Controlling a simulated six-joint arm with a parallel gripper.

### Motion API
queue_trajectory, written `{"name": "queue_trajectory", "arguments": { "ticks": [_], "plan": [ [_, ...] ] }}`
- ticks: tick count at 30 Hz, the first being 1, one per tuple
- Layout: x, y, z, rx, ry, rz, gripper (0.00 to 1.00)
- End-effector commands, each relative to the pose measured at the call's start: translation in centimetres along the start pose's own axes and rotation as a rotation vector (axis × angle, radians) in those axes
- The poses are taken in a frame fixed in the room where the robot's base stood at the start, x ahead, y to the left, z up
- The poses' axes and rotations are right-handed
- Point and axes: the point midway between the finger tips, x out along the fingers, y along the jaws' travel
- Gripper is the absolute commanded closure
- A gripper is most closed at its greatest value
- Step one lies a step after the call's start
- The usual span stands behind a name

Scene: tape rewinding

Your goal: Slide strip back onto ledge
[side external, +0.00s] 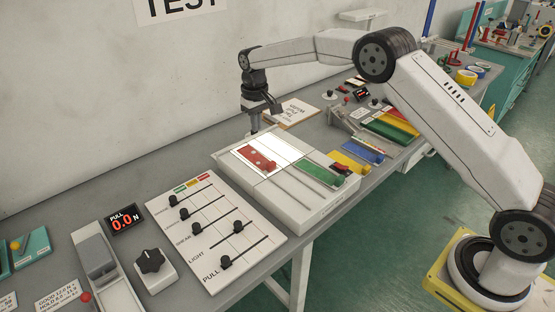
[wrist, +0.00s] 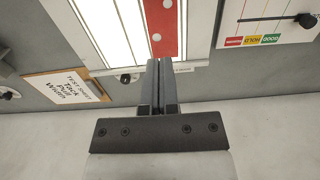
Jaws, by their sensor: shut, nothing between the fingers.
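A red strip (side external: 256,158) with pale round dots lies on the lit white panel of a white box (side external: 320,212). In the wrist view the red strip (wrist: 165,25) runs up from near my fingertips. My gripper (side external: 254,130) is at the back edge of the box, pointing down, near the strip's far end. In the wrist view my gripper (wrist: 158,66) has its fingers together and empty. I cannot tell whether the tips touch the strip or the box. A green strip (side external: 318,171) lies in the box's right part. I cannot tell which part is the ledge.
A slider board (side external: 216,236) with black knobs stands left of the box. A dark knob (side external: 150,262) and a red force display (side external: 123,220) are farther left. A clipboard (side external: 294,112) lies behind the box. Yellow and blue blocks (side external: 362,151) sit to its right. The wall is close behind.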

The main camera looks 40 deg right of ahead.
Motion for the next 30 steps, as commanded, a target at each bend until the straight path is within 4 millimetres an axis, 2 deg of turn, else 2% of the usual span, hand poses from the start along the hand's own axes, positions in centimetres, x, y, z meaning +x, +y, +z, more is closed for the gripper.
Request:
{"name": "queue_trajectory", "arguments": {
  "ticks": [8, 25, 30],
  "plan": [
    [2.3, 0.0, 0.1, 0.000, -0.003, 0.000, 1.00],
    [10.1, 0.0, 0.1, 0.000, -0.003, 0.000, 1.00],
    [9.8, 0.0, 0.9, 0.000, 0.000, 0.000, 1.00]
  ]
}}
